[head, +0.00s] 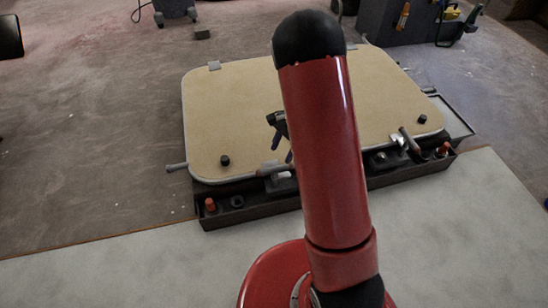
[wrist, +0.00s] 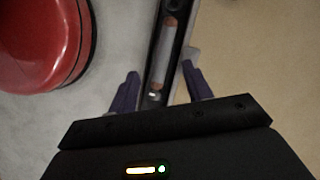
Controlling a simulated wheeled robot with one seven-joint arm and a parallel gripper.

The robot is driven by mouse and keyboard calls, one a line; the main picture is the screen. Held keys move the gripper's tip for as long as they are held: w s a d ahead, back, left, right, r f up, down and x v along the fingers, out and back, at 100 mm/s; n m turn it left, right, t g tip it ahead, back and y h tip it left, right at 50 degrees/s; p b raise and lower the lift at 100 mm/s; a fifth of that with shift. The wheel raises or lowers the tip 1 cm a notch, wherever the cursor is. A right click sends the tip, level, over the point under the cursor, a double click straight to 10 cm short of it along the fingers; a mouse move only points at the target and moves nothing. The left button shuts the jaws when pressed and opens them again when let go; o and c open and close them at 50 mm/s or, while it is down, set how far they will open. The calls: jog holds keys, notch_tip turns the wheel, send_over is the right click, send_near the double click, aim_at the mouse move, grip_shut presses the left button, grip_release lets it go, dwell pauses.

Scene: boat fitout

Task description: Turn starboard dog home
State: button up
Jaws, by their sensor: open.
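The tan hatch panel (head: 230,110) lies flat on a dark frame in the head view. A lever with a grey shaft and a brown grip (head: 408,140) sits at its right front edge. Another lever (head: 275,170) at the front middle is partly hidden by my red arm. My gripper (wrist: 158,84) is open in the wrist view, its two purple fingers on either side of the dark frame strip (wrist: 183,12). A grey bar with brownish ends (wrist: 165,45) lies along that strip; I cannot tell whether it is a dog. I cannot tell which lever is starboard.
Orange knobs stand at the frame's front left (head: 210,205) and right (head: 444,149). A grey rod (head: 177,167) sticks out at the panel's left. Dark cabinets (head: 385,20) stand at the back. The pale floor (head: 120,270) in front is clear.

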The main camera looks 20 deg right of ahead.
aim_at(277, 167)
jog(key=x, duration=0.6)
jog(key=w+d+b+x, duration=0.1)
jog(key=x, duration=0.2)
jog(key=shift+s+a+f, duration=0.1)
jog(key=shift+f, duration=0.25)
jog(key=shift+c, duration=0.4)
